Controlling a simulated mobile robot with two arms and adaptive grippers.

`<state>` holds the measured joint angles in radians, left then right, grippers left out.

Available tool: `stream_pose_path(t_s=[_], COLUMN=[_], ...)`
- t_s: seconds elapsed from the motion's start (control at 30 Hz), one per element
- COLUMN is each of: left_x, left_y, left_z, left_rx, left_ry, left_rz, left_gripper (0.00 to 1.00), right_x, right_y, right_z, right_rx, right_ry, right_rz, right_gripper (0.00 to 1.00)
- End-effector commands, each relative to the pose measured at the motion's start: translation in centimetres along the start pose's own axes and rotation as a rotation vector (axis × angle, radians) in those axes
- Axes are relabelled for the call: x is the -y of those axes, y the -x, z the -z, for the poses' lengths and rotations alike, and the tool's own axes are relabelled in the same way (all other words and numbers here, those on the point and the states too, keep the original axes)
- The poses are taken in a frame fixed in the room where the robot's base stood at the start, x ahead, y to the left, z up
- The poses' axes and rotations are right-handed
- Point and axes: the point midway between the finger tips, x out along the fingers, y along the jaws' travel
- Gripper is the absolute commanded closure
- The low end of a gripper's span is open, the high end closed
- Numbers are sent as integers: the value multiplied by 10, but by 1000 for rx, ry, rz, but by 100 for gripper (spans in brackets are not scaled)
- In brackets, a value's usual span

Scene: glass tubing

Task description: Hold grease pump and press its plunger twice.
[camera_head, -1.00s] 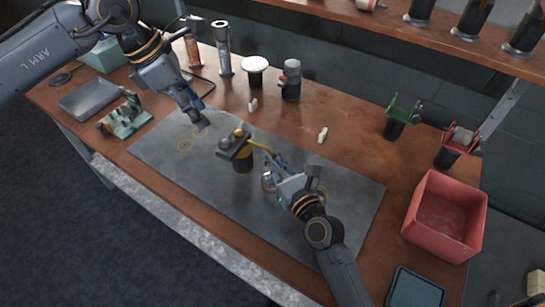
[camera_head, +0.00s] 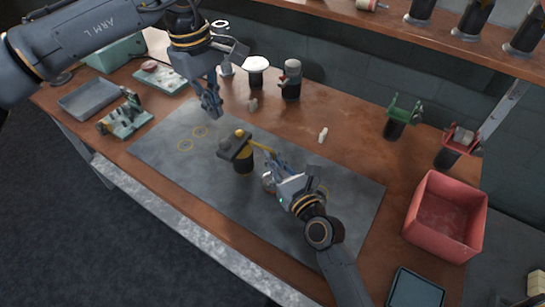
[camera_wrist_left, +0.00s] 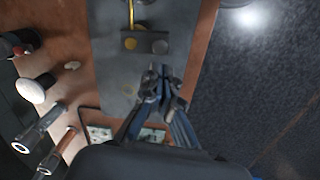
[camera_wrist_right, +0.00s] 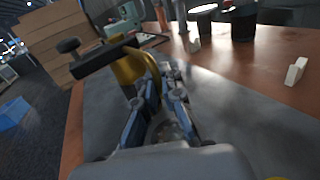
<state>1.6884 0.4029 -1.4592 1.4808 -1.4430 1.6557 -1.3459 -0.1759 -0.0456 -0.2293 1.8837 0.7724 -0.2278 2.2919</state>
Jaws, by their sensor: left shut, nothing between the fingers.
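My right gripper (camera_head: 270,163) is low on the pump's right, by the spout. In the right wrist view its fingertips overlap the pump; whether they grip it is unclear.
A white-topped jar (camera_head: 255,73) and a dark grey-capped jar (camera_head: 290,80) stand behind the mat (camera_head: 180,170). Small white pieces (camera_head: 323,135) lie nearby. The mat's left part is clear.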

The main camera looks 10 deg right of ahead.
Motion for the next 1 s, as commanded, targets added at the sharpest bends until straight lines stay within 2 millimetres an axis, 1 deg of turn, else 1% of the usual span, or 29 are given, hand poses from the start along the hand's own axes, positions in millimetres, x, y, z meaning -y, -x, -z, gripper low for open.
stream_pose_path(t_s=[0.03, 0.1, 0.2, 0.3, 0.47, 0.8, 1.0], left_x=[-3, -4, -6, -7, -7, -3, -3], left_y=[0, 1, 1, 1, -7, -47, -61], left_z=[-2, -2, -4, -4, -4, -2, -1], left_rx=[-11, -22, -31, -36, -36, -34, -36], left_ry=[-73, -166, -264, -321, -349, -347, -346], left_rz=[16, 38, 61, 76, 82, 82, 80], left_gripper=[100, 100, 100, 100, 100, 100, 100], right_x=[0, 0, 0, 0, 0, 0, 0], right_y=[0, 0, 0, 0, 0, 0, 0], right_z=[0, 0, 0, 0, 0, 0, 0], right_rx=[-1, -1, -1, -1, -1, -1, -1], right_ry=[0, 0, 0, 0, 0, 0, 0], right_rz=[0, 0, 1, 1, 1, 0, 0], right_gripper=[100, 100, 100, 100, 100, 100, 100])
